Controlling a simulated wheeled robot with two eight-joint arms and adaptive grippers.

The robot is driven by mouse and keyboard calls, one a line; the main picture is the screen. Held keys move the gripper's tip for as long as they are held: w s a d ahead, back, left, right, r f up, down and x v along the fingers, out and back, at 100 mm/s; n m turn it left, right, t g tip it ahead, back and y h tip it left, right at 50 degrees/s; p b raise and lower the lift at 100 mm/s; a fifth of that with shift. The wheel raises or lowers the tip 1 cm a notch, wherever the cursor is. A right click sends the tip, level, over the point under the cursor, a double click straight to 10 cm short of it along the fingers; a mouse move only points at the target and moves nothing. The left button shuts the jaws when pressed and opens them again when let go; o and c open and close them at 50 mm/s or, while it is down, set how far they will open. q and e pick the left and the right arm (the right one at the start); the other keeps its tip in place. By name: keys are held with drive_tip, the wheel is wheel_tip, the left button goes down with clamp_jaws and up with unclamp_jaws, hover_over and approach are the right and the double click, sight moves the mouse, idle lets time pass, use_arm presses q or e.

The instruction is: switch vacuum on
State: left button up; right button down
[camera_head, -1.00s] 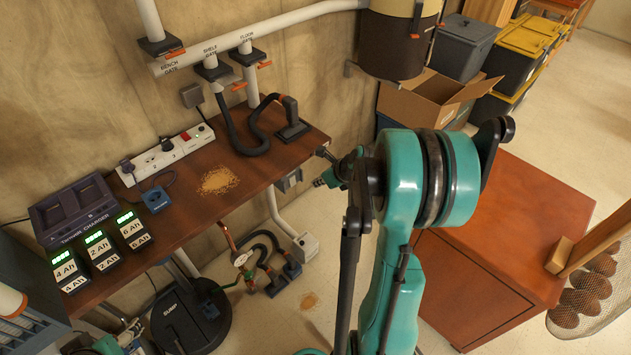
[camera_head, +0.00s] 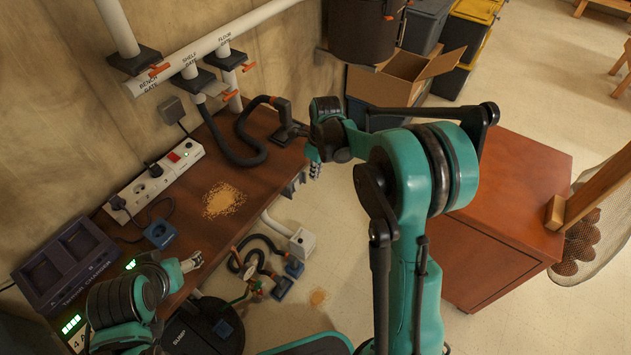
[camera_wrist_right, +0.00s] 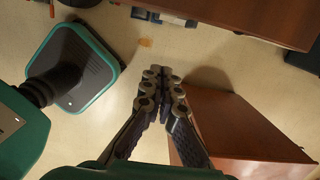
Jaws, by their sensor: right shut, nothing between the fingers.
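A dark cylindrical drum (camera_head: 367,32), which may be the vacuum body, is cut off by the top edge of the head view. A grey-black hose (camera_head: 240,148) runs from the wall pipe to a nozzle (camera_head: 287,125) on the bench.
The brown bench (camera_head: 225,228) holds sawdust (camera_head: 223,200), a blue plug block (camera_head: 160,234) and a dark charger (camera_head: 67,262). Orange-handled gates (camera_head: 190,66) sit on the wall pipe. A reddish cabinet (camera_head: 500,215) stands right. An open carton (camera_head: 400,85) stands behind.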

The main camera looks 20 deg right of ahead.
sight(297, 185)
idle(0.3)
drive_tip(key=w+a+f+b, duration=0.3)
drive_tip(key=w+f+b, duration=0.1)
drive_tip(key=f, duration=0.6)
drive_tip(key=shift+f+b, duration=0.2)
drive_tip(key=shift+b, duration=0.4)
drive_tip(key=shift+a, duration=0.1)
